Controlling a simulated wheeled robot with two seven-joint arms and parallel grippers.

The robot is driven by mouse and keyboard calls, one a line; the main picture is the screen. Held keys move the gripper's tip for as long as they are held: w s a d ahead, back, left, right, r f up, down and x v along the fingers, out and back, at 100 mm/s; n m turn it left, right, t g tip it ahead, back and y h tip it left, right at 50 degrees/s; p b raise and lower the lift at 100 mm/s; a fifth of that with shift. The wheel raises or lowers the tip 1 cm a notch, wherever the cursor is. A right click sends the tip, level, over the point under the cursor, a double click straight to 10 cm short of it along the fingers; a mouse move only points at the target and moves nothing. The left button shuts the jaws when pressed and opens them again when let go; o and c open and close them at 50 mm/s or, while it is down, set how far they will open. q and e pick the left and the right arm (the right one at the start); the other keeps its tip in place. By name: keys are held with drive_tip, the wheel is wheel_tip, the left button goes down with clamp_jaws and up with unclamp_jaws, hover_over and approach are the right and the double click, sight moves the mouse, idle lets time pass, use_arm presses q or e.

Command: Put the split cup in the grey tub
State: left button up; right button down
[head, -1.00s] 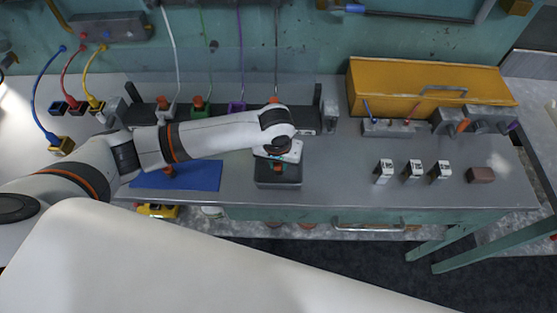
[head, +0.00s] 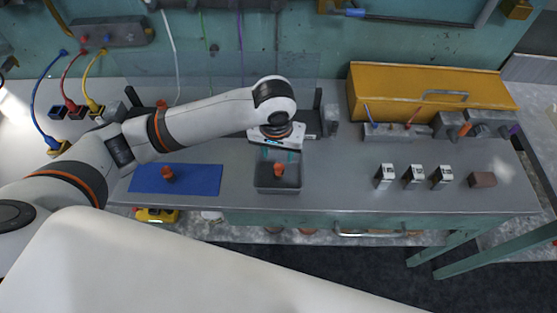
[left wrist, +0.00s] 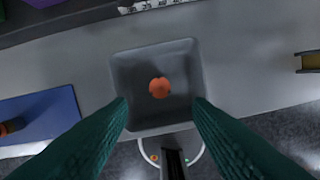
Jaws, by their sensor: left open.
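The grey tub (head: 278,188) stands near the front edge of the bench; it also shows in the left wrist view (left wrist: 122,85). A small orange cup (head: 279,171) lies inside it, on the floor of the tub in the left wrist view (left wrist: 159,88). A small notch seems to show at its rim, but it is too small to be sure of a split. My left gripper (head: 281,156) is open and empty above the tub, apart from the cup. Its two teal fingers frame the tub in the left wrist view (left wrist: 160,108). My right gripper is not in view.
A second orange piece (head: 168,174) sits on the blue mat (head: 202,180) left of the tub. Several small white-topped blocks (head: 414,175) and a brown block (head: 482,180) stand to the right. A yellow box (head: 425,92) is at the back right. Bench between tub and blocks is clear.

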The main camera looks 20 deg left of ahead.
use_arm(q)
drive_tip(key=shift+s+r, duration=0.2)
drive_tip(key=shift+r, duration=1.45)
